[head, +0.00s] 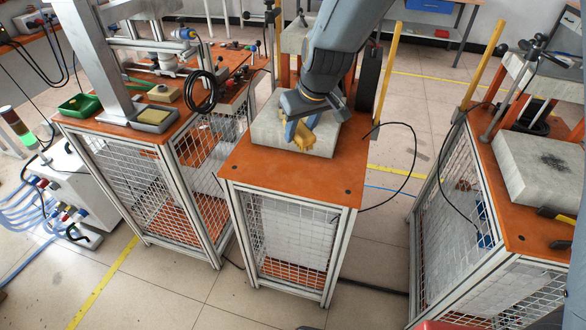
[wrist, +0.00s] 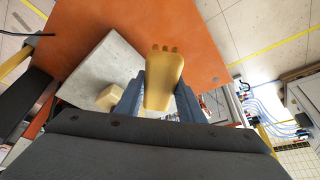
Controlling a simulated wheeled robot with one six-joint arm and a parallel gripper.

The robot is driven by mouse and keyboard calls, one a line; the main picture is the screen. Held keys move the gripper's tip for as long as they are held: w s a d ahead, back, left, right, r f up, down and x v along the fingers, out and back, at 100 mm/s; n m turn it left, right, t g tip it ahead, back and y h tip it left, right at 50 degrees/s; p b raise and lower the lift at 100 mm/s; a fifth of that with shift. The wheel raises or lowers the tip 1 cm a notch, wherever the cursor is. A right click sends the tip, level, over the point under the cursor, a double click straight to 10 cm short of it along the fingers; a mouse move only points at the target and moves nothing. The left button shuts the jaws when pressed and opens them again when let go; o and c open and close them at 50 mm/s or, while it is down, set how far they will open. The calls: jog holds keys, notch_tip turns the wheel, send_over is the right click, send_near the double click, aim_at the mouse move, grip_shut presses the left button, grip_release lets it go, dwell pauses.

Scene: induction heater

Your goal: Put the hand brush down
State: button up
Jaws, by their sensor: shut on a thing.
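My gripper (head: 298,126) is shut on the yellow hand brush (head: 304,138), over the pale stone slab (head: 268,128) on the middle orange-topped table. In the wrist view the brush (wrist: 163,82) sits between the two blue-grey fingers, its lobed end pointing away from the gripper over the orange top. The slab also shows there (wrist: 103,68). I cannot tell whether the brush touches the slab. A small yellowish block (wrist: 109,97) shows beside the left finger, against the slab.
The middle table's orange top (head: 290,178) is bare in front of the slab. The left table holds a green tray (head: 80,105), a yellow block (head: 163,92) and a coiled black cable (head: 201,92). Another slab (head: 540,165) lies on the right table. Yellow posts (head: 388,70) stand behind.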

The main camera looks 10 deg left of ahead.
aim_at(302, 138)
jog(key=shift+s+a+f, duration=0.4)
jog(key=shift+a+f, duration=0.05)
jog(key=shift+a, duration=0.3)
notch_tip(302, 138, down, 5)
jog(key=shift+f, duration=0.1)
jog(key=shift+f+b, duration=0.95)
jog(key=shift+f, duration=0.95)
jog(key=shift+f, duration=0.15)
jog(key=o, duration=1)
jog(key=v, duration=1.2)
jog(key=shift+w+d+p, duration=0.1)
jog(key=shift+w+p, duration=0.05)
jog(key=shift+p, duration=0.25)
